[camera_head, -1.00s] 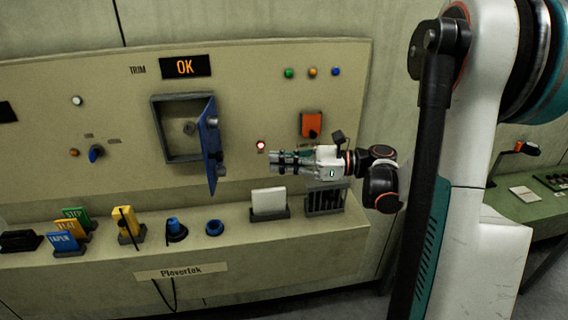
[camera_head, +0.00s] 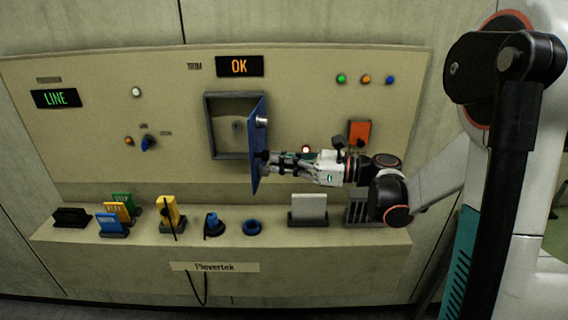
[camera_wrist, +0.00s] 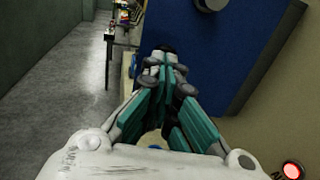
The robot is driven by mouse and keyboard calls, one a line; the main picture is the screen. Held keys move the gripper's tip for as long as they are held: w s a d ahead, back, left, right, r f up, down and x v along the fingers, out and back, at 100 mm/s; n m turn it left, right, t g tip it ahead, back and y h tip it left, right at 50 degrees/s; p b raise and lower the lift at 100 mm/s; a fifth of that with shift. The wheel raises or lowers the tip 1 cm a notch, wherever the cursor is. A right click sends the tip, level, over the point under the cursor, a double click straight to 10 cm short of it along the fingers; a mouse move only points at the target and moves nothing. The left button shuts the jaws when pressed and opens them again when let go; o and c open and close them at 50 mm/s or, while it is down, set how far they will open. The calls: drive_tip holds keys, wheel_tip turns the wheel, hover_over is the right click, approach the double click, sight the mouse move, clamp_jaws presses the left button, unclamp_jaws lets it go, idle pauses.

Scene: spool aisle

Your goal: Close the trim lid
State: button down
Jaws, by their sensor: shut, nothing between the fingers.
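The trim lid (camera_head: 258,148) is a blue panel hinged at the right side of a grey-framed square recess (camera_head: 209,125) under the TRIM label. It stands open, swung out from the panel and seen nearly edge-on, with a round silver knob near its top. My gripper (camera_head: 264,163) is shut and empty, its fingertips at the lower part of the lid's right face. In the wrist view the blue lid (camera_wrist: 225,45) fills the upper right, and the closed fingertips (camera_wrist: 165,55) lie at its lower left edge. I cannot tell whether they touch it.
An OK display (camera_head: 240,66) is above the recess. A red lit button (camera_head: 306,149) and an orange cover (camera_head: 359,132) lie right of the lid, near my arm. The ledge below holds coloured cards, a blue ring (camera_head: 252,227) and a white card (camera_head: 309,208).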

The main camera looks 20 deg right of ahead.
sight(255, 161)
drive_tip(key=shift+a+m+t+h, duration=0.3)
drive_tip(key=shift+a+m+t, duration=0.1)
drive_tip(key=shift+a+t, duration=0.15)
drive_tip(key=shift+a, duration=0.1)
drive_tip(key=shift+w+a+m+t+h, duration=0.1)
drive_tip(key=shift+a+m+t+h, duration=0.65)
drive_tip(key=shift+a, duration=0.15)
drive_tip(key=w+a+m+t+h+b, duration=0.2)
drive_tip(key=w+a+m+t+h, duration=0.1)
drive_tip(key=w+a, duration=0.9)
drive_tip(key=shift+w+a+m+t+h, duration=0.35)
drive_tip(key=shift+w+h, duration=0.4)
drive_tip(key=shift+w, duration=0.45)
drive_tip(key=shift+s, duration=0.1)
